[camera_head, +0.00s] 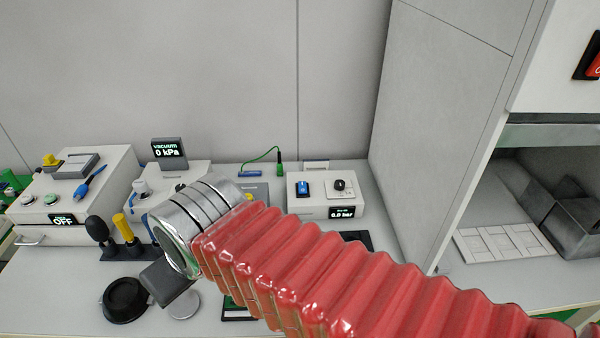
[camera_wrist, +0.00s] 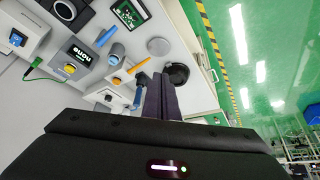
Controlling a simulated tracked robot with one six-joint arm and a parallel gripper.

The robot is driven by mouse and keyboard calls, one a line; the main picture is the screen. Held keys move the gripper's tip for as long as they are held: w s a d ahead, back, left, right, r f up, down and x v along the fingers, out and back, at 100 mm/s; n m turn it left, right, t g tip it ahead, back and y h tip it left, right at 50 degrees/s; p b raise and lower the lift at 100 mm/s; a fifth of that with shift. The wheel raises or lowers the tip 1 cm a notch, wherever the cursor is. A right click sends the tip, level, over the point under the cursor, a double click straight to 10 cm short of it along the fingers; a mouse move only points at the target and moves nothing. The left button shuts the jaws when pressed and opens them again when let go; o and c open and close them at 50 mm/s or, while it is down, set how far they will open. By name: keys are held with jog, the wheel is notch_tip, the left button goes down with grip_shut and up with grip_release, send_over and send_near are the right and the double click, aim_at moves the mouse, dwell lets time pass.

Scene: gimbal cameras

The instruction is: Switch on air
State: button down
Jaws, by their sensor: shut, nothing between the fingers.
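The air unit (camera_head: 321,206) is a white box at the back right of the bench in the head view. Its front display (camera_head: 342,213) reads 0.0 bar. A blue switch (camera_head: 304,188) and a black knob (camera_head: 339,185) sit on its top. My gripper shows in the wrist view (camera_wrist: 160,97), its dark fingers together and empty. In the head view, my red-sleeved arm crosses in front, with its end at the left, well apart from the air unit. A blue switch (camera_wrist: 17,38) shows at the upper left in the wrist view; I cannot tell if it is the same one.
A vacuum display (camera_head: 169,150) reads 0 kPa. A white box with an OFF display (camera_head: 63,220) stands at the left. A tool stand (camera_head: 122,252) and a round black dish (camera_head: 125,300) are near my arm's end. A grey cabinet wall (camera_head: 440,130) rises right of the air unit.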

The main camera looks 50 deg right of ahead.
jog(key=w+d+r+m+g+h, duration=0.1)
jog(key=w+d+r+m, duration=0.25)
jog(key=w+d, duration=0.45)
jog(key=m+g, duration=0.3)
jog(key=m, duration=0.3)
send_over(306, 182)
jog(key=s+a, duration=0.1)
jog(key=a, duration=0.1)
notch_tip(306, 182, down, 6)
jog(key=shift+s+d, duration=0.2)
jog(key=shift+d, duration=0.05)
jog(key=f, duration=0.4)
jog(key=w+d+f, duration=0.1)
jog(key=f, duration=0.9)
jog(key=shift+w+d, duration=0.25)
jog(key=shift+d, duration=0.05)
jog(key=shift+r, duration=0.1)
